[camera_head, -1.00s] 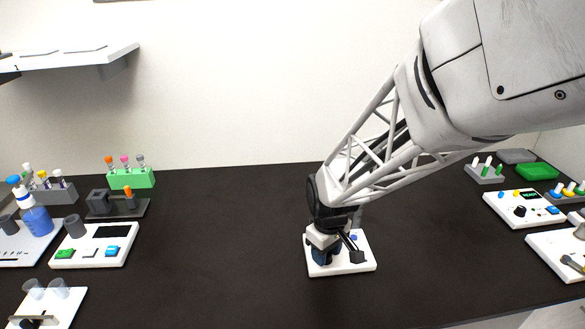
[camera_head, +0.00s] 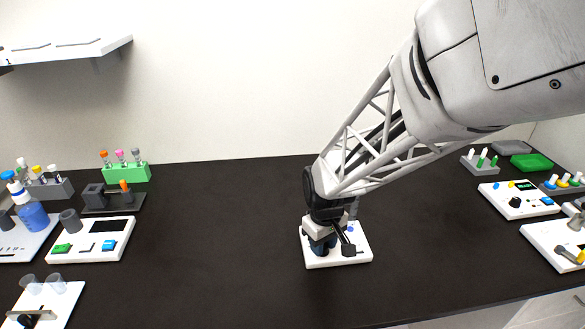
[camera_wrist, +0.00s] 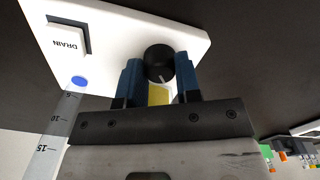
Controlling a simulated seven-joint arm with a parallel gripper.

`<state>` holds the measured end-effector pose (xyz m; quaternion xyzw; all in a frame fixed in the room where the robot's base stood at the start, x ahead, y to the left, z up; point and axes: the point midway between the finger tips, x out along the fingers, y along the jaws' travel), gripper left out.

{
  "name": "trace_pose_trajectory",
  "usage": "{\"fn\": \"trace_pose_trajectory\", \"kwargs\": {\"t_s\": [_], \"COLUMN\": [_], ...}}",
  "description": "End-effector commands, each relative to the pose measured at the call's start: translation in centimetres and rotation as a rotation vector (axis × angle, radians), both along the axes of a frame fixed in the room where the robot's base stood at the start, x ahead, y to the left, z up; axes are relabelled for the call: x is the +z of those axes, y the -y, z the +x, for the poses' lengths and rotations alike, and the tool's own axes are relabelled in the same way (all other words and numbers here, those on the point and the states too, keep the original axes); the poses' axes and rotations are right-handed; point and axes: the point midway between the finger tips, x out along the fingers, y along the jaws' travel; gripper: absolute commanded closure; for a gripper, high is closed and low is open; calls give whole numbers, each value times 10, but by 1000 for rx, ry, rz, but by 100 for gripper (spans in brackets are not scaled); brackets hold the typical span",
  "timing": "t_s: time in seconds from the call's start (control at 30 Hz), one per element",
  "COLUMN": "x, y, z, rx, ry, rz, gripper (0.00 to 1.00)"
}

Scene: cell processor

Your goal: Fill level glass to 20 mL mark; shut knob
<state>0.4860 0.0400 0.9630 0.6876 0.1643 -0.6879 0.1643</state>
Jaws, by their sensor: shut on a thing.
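The white level-glass unit (camera_head: 352,258) stands on the dark bench, with my gripper (camera_head: 322,243) down over its left part. In the wrist view, the two blue fingers of my gripper (camera_wrist: 159,82) are shut on the black round knob (camera_wrist: 158,58), one on each side. The knob has a pale pointer line. The 20 mL mark is not visible.
A white device with green and blue buttons (camera_head: 92,240), a blue bottle (camera_head: 32,215) and a green rack (camera_head: 126,172) stand at left. White control boxes (camera_head: 517,199) and a green tray (camera_head: 531,162) stand at right. The bench around the unit is clear.

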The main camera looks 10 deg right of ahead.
Motion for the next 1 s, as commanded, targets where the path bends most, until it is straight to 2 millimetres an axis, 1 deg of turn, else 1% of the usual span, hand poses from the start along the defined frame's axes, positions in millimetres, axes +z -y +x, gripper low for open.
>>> {"fn": "trace_pose_trajectory", "kwargs": {"t_s": [0.27,1.0], "x": [1,1], "y": [0,0], "z": [0,1], "rx": [-208,-909], "ry": [1,2], "rz": [0,1], "gripper": [92,92]}}
